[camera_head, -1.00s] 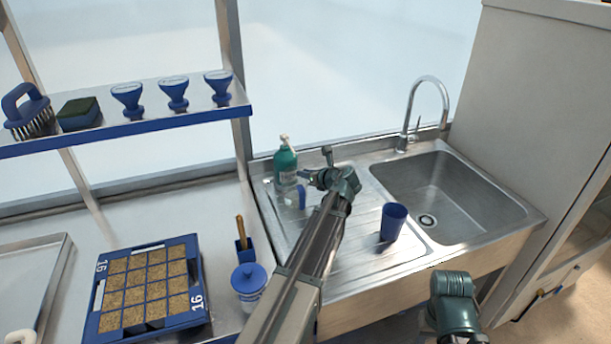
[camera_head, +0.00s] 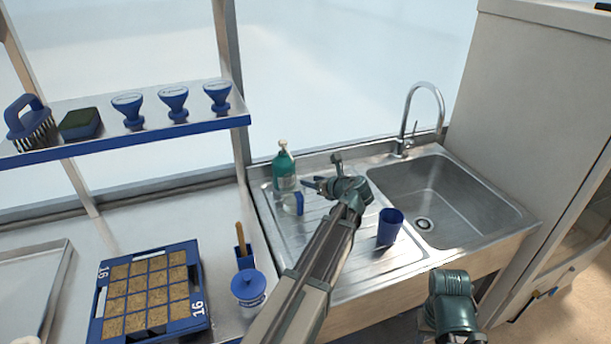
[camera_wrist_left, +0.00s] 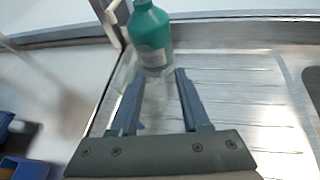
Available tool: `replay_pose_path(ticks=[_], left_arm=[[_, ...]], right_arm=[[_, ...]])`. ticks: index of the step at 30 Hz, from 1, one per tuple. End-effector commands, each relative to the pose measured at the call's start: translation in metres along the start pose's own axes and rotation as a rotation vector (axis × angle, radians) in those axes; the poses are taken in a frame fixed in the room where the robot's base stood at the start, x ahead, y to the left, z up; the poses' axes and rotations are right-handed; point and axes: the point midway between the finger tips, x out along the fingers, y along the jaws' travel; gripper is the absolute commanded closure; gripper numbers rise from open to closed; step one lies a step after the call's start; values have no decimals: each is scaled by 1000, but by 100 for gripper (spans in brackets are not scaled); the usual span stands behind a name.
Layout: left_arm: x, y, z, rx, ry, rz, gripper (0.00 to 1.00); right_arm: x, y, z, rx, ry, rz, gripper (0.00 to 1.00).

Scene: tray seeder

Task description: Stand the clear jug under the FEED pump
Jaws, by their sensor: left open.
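The clear jug (camera_head: 289,207) with a blue handle stands on the drainboard, directly in front of the green pump bottle (camera_head: 284,171). The bottle's label is too small to read, so I cannot tell if it is the FEED pump. My left gripper (camera_head: 310,186) is open, just right of the jug in the head view. In the left wrist view the faint, see-through jug (camera_wrist_left: 154,96) shows between and beyond the open fingers, with the green bottle (camera_wrist_left: 152,40) behind it. I cannot tell whether the fingers touch the jug. My right arm shows at lower right; its fingers are hidden.
A blue cup (camera_head: 390,227) stands on the drainboard near the sink basin (camera_head: 440,190). A blue-lidded pot (camera_head: 249,288), a seed tray (camera_head: 203,318) and a small blue holder (camera_head: 243,257) are on the left counter. A shelf (camera_head: 130,147) hangs above.

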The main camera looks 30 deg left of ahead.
Motion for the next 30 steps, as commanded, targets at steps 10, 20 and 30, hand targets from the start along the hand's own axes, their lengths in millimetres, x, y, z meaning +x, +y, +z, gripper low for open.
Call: replay_pose_path(ticks=[10,20,30], left_arm=[[-55,1,2,1,-1,0,53],[-62,0,0,1,-1,1,53],[-62,0,0,0,-1,0,53]], right_arm=[[-24,2,1,0,0,0,50],[-26,2,2,0,0,0,50],[-26,2,1,0,0,0,50]])
